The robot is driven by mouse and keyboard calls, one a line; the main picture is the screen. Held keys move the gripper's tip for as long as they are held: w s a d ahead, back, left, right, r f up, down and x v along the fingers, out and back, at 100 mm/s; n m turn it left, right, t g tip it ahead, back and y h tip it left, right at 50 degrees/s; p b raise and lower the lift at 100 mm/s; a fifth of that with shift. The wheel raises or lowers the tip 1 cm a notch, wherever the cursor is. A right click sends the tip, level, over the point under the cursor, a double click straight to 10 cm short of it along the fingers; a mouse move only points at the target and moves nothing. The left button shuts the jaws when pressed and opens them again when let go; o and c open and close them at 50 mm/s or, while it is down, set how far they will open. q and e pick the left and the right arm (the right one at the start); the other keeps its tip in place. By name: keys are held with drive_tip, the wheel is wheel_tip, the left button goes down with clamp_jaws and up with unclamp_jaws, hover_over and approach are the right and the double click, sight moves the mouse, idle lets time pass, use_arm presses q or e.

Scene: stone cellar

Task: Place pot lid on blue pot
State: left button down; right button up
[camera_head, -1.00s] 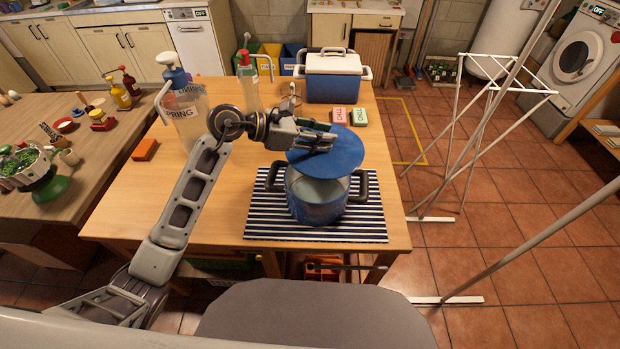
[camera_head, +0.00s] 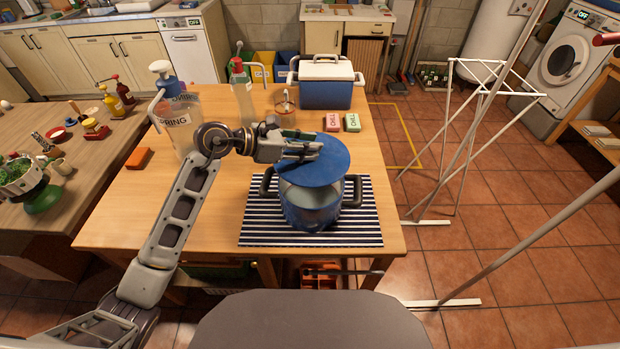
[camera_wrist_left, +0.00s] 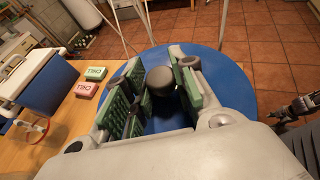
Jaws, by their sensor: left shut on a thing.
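The blue pot (camera_head: 308,212) with dark side handles stands on a striped mat (camera_head: 262,231) on the wooden table. The front of the pot's opening shows uncovered. My left gripper (camera_head: 305,148) is shut on the lid's dark knob. In the left wrist view the knob (camera_wrist_left: 160,81) sits between the green finger pads, with the blue lid (camera_wrist_left: 232,84) beneath. The head view does not clearly show whether lid and rim touch. My right gripper is not in the head view.
An orange block (camera_head: 138,158) lies left. A white drying rack (camera_head: 490,75) stands right of the table.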

sight(307, 162)
use_arm(q)
wheel_tip(307, 162, down, 5)
drive_tip(key=shift+r, duration=0.1)
drive_tip(key=shift+f, duration=0.55)
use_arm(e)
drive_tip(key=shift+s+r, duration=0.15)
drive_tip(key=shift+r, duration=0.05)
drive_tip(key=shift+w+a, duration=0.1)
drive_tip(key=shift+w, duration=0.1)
use_arm(q)
wheel_tip(307, 162, down, 4)
drive_tip(key=shift+r, duration=0.1)
drive_tip(key=c, duration=1.2)
unclamp_jaws()
drive_tip(key=shift+c, duration=0.2)
drive_tip(key=shift+o, duration=0.4)
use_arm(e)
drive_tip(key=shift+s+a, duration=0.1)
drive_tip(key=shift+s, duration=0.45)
